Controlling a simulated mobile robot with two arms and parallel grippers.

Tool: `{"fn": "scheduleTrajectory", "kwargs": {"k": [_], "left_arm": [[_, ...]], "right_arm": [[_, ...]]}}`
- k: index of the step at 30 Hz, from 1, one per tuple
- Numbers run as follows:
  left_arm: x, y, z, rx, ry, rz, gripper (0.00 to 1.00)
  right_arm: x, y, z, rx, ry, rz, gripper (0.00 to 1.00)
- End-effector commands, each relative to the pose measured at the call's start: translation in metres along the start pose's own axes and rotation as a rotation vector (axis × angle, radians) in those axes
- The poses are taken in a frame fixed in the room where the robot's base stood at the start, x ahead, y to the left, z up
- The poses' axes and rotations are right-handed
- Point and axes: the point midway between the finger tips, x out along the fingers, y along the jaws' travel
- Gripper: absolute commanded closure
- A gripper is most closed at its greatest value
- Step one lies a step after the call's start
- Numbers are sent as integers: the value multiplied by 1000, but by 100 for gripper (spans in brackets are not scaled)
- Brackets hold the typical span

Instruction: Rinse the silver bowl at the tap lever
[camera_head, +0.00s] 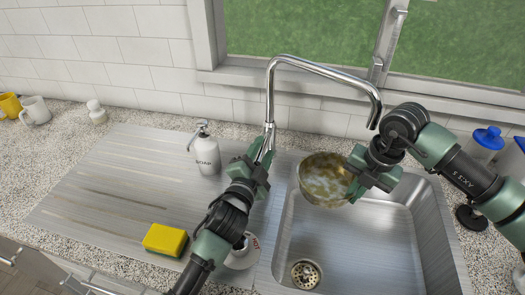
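The silver bowl (322,177) is tilted above the sink (345,240), its inside facing me and smeared yellow-brown. My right gripper (355,176) is shut on its right rim. The chrome tap (325,70) arches over the sink, its spout end to the upper right of the bowl. I see no water running. The tap lever (268,136) is at the base of the tap. My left gripper (262,153) is right at the lever, its fingers partly covering it. Whether they are closed on it is hidden.
A soap bottle (207,155) stands left of my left gripper. A yellow sponge (165,240) lies on the drainboard (105,190). A white cup (243,254) is partly hidden by my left arm. Mugs (35,111) stand far left, and blue-lidded containers (487,140) stand at the right.

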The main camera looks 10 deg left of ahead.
Motion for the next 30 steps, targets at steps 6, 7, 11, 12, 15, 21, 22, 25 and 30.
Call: {"fn": "scheduleTrajectory", "kwargs": {"k": [6, 7, 11, 12, 15, 21, 22, 25, 30], "left_arm": [[0, 0, 0, 0, 0, 0, 100], [0, 0, 0, 0, 0, 0, 100], [0, 0, 0, 0, 0, 0, 100], [0, 0, 0, 0, 0, 0, 100], [0, 0, 0, 0, 0, 0, 100], [0, 0, 0, 0, 0, 1, 100], [0, 0, 0, 0, 0, 1, 100], [0, 0, 0, 0, -1, 1, 100], [0, 1, 0, 0, -1, 1, 100]], "right_arm": [[0, 0, 0, 0, -1, 1, 100], [0, 0, 0, 0, -1, 1, 100], [0, 0, 0, 0, -1, 1, 100], [0, 0, 0, 0, -1, 1, 100], [0, 0, 0, 0, -1, 1, 100], [0, 0, 0, 0, -1, 1, 100], [0, 0, 0, 0, -1, 1, 100], [0, 0, 0, 0, -1, 1, 100], [0, 0, 0, 0, -1, 1, 100]]}}
